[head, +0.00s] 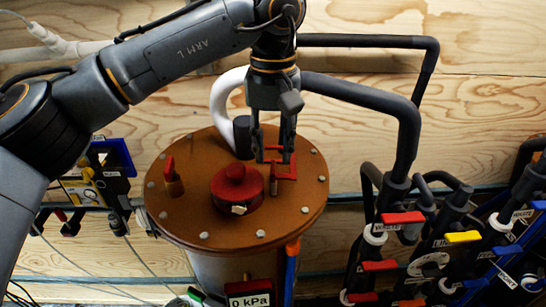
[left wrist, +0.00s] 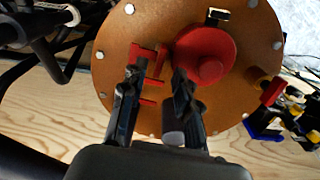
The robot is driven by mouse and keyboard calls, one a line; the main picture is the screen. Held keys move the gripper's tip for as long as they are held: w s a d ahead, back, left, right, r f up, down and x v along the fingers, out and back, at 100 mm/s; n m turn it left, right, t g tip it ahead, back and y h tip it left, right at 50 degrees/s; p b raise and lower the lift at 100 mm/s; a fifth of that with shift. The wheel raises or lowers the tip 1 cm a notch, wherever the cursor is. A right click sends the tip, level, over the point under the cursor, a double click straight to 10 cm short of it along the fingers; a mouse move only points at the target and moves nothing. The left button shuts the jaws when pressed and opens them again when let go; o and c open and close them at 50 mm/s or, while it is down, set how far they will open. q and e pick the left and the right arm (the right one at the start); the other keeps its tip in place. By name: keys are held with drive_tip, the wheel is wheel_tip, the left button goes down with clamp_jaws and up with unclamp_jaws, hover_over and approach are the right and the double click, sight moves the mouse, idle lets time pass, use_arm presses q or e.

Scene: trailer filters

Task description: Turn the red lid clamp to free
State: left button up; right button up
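The red lid clamp (head: 285,172) is an angular red bracket on the right side of the round orange-brown lid (head: 220,228). In the left wrist view the clamp (left wrist: 150,58) shows beside and partly behind the left-hand finger. My left gripper (head: 272,158) points down at the clamp, its fingers apart. The wrist view shows a clear gap between the fingers of my left gripper (left wrist: 152,82), with part of the clamp seen in it. I cannot tell whether a finger touches the clamp. My right gripper is not in view.
A red knob (head: 237,187) stands at the lid's middle, close to the gripper. A small red lever (head: 171,170) is on the lid's left. A white pipe (head: 222,105) and dark pipes (head: 365,95) run behind. Coloured valve handles (head: 403,218) crowd the right. A display (head: 250,295) reads 0 kPa.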

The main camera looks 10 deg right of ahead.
sight(273, 165)
use_arm(q)
wheel_tip(273, 165, up, 9)
idle(0.3)
drive_tip(key=shift+r, duration=0.1)
